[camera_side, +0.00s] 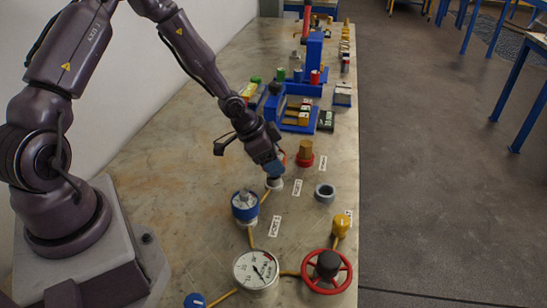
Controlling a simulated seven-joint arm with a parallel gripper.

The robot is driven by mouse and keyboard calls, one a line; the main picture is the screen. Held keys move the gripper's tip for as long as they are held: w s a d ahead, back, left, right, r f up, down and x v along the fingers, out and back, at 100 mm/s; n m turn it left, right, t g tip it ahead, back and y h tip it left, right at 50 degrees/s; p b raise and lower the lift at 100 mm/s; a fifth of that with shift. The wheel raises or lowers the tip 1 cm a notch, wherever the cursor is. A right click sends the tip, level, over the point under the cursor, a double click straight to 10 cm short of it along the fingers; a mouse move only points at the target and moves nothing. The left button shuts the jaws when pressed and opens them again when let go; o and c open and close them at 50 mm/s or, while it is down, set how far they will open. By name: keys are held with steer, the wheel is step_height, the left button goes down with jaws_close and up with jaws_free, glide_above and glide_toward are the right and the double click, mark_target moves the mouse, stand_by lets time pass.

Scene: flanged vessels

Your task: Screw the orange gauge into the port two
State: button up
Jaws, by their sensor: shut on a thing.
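My gripper (273,171) points down over the middle of the bench. It is shut on the orange gauge (282,155), of which only a small orange edge shows behind the fingers. A pale round fitting (274,184) is directly below the fingertips, beside a white label (297,187) that seems to read port 2. I cannot tell whether the gauge's stem touches or sits in this fitting. A blue-ringed fitting (245,208) stands to the left, near the label for port 1 (274,225).
A large white dial gauge (256,270) and a red handwheel (327,271) stand at the front. A grey ring (324,193) and a red-based fitting with a brown top (305,154) are to the right. Blue racks (300,85) stand farther back. Bare bench lies left.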

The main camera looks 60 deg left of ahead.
steer(key=shift+f, duration=0.25)
steer(key=shift+f, duration=0.9)
stand_by(0.4)
